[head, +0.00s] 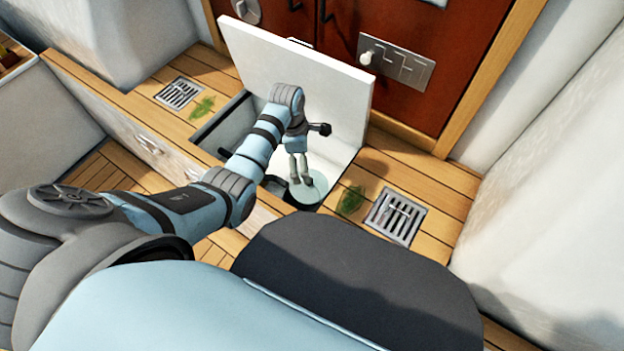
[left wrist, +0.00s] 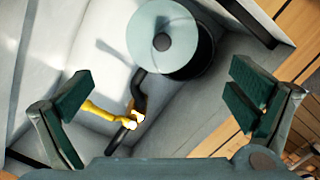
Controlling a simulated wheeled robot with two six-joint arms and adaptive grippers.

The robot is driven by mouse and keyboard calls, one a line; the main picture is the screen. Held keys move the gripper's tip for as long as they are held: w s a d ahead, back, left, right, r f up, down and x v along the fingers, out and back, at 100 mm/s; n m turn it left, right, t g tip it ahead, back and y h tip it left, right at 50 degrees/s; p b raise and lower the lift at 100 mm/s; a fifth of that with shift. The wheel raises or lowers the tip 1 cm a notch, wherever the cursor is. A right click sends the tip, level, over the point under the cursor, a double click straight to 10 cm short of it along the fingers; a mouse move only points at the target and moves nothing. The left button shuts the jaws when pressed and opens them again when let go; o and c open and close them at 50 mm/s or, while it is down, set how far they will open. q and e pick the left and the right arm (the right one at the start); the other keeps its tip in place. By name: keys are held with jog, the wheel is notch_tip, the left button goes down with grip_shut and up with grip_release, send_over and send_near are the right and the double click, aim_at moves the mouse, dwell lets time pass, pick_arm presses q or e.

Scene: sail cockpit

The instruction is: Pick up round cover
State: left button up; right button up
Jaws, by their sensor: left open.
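The round cover is a pale disc with a dark centre spot. In the left wrist view the round cover (left wrist: 178,32) lies at the top, over a black cylindrical body. In the head view the round cover (head: 316,190) sits inside the open compartment, partly hidden by my left gripper. My left gripper (head: 300,178) reaches down into the compartment above the cover. In the left wrist view my left gripper (left wrist: 162,95) has its two dark green fingers wide apart with nothing between them. The cover is apart from the fingers. My right gripper is not in view.
A white hatch lid (head: 290,75) stands raised behind the compartment. Inside, a yellow lever (left wrist: 100,110) and a black hose (left wrist: 138,90) lie near the cover. Metal drain grates (head: 397,216) and green weed (head: 351,200) lie on the wooden deck. A red-brown door stands behind.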

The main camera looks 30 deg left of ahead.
pick_arm(q)
jog(key=f+b, duration=0.1)
jog(key=f, duration=0.2)
jog(key=f+b, duration=0.1)
jog(key=f, duration=0.1)
jog(key=shift+d+f+b, duration=0.1)
jog(key=shift+d+b, duration=0.2)
jog(key=f+b, duration=0.1)
jog(key=f, duration=0.1)
jog(key=f+b, duration=0.1)
jog(key=shift+w+d+f+b, duration=0.15)
jog(key=shift+d+f+b, duration=0.35)
jog(key=shift+f+b, duration=0.8)
jog(key=shift+f, duration=0.25)
jog(key=shift+r, duration=0.1)
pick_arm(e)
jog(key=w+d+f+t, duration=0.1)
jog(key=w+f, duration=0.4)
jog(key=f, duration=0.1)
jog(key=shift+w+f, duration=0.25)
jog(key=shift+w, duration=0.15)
pick_arm(q)
jog(key=shift+r, duration=0.15)
jog(key=c, duration=2.1)
jog(key=shift+c, duration=0.5)
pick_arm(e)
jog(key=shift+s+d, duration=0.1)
pick_arm(q)
jog(key=shift+s, duration=0.2)
jog(key=shift+c, duration=0.5)
